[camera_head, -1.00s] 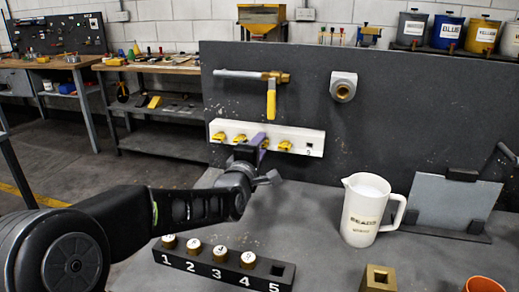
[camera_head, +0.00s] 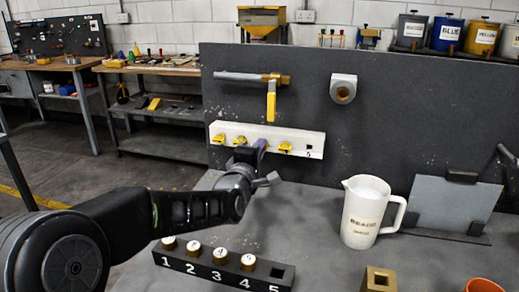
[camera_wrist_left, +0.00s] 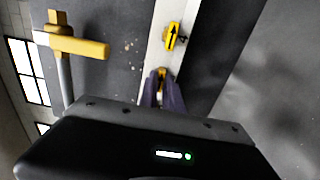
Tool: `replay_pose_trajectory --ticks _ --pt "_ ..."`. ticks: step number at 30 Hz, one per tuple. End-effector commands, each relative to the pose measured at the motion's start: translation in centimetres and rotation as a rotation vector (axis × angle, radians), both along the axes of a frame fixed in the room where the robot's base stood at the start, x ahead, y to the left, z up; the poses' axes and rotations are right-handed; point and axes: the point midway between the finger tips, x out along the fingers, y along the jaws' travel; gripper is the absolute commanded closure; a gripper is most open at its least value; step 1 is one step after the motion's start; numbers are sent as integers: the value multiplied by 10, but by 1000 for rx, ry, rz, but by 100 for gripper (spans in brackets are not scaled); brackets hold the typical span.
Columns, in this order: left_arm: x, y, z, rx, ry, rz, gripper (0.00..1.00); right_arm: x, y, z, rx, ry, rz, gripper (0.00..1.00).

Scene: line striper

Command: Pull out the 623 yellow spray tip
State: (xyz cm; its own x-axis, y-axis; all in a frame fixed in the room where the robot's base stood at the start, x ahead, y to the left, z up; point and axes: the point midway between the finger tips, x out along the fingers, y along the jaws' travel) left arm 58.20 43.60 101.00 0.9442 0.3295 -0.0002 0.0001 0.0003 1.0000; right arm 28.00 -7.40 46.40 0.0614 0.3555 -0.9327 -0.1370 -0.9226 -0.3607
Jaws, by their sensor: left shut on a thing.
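A white rack (camera_head: 300,136) on the dark upright panel holds several yellow spray tips in a row. Two tips, one of them a left-hand tip (camera_head: 219,138), sit left of my left gripper, and one tip (camera_head: 285,147) sits right of it. My left gripper (camera_head: 261,147) is at the middle of the rack. In the left wrist view its purple fingers (camera_wrist_left: 162,95) are shut on a yellow tip (camera_wrist_left: 161,73), mostly hidden between them. Another tip (camera_wrist_left: 172,37) with a black arrow sits beyond it. The number 623 is not legible on any tip. My right gripper is not in view.
A pipe with a yellow-handled valve (camera_head: 271,100) is above the rack, with a round fitting (camera_head: 343,89) to its right. A numbered black block (camera_head: 210,262) with brass-coloured pieces lies in front. A white jug (camera_head: 368,212) stands on the right.

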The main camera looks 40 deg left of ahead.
Motion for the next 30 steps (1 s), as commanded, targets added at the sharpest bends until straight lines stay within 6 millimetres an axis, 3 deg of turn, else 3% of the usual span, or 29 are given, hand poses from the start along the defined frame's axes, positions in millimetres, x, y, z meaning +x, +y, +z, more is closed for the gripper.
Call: replay_pose_trajectory --ticks 30 --pt "-11 -4 0 0 0 0 100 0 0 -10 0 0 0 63"
